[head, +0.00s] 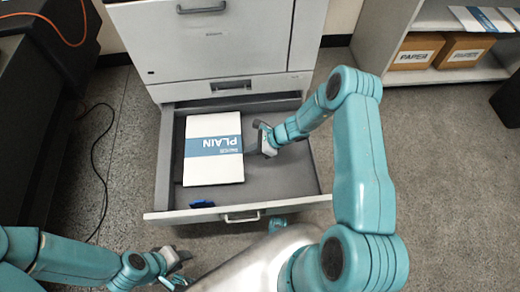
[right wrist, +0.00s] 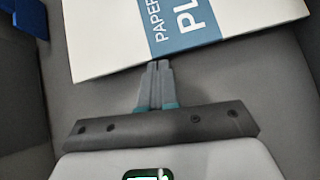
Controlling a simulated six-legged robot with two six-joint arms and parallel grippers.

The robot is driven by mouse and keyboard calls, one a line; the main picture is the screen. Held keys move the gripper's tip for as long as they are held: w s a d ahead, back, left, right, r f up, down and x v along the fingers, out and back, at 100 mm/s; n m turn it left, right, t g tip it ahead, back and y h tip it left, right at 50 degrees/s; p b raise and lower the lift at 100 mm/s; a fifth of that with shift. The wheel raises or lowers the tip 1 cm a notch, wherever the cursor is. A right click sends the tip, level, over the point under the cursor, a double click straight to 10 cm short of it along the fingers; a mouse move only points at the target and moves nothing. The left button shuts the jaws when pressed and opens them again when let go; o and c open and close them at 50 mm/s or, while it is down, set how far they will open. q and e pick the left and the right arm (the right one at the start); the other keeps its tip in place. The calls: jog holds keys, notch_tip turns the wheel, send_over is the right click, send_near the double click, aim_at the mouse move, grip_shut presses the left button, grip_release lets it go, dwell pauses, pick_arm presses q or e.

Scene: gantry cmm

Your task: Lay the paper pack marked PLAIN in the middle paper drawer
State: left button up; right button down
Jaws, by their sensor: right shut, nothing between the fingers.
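The paper pack marked PLAIN (head: 214,165) is white with a blue band. It lies flat in the left part of an open grey drawer (head: 290,178) of the cabinet. In the right wrist view the pack (right wrist: 110,35) shows just beyond the fingertips. My right gripper (head: 249,153) is shut and empty, inside the drawer beside the pack's right edge. Its closed fingers (right wrist: 160,66) point at the pack; whether they touch it is unclear. My left gripper (head: 188,269) looks open and empty, below the drawer's front left.
A small blue piece (head: 202,203) lies by the drawer front; it also shows in the right wrist view (right wrist: 28,15). Another drawer above is closed (head: 230,87). A shelf at the right holds PAPER boxes (head: 415,52). A black cable (head: 96,160) lies on the floor left.

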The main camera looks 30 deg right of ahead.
aim_at(235, 152)
jog(key=shift+a, duration=0.15)
jog(key=w+a, duration=0.1)
jog(key=w+a+b, duration=0.1)
jog(key=shift+a+f, duration=0.1)
jog(key=shift+a, duration=0.3)
jog(key=shift+w+a, duration=0.2)
jog(key=shift+a, duration=0.15)
pick_arm(q)
jog(key=shift+w+f, duration=0.1)
jog(key=shift+f, duration=0.6)
jog(key=shift+a, duration=0.1)
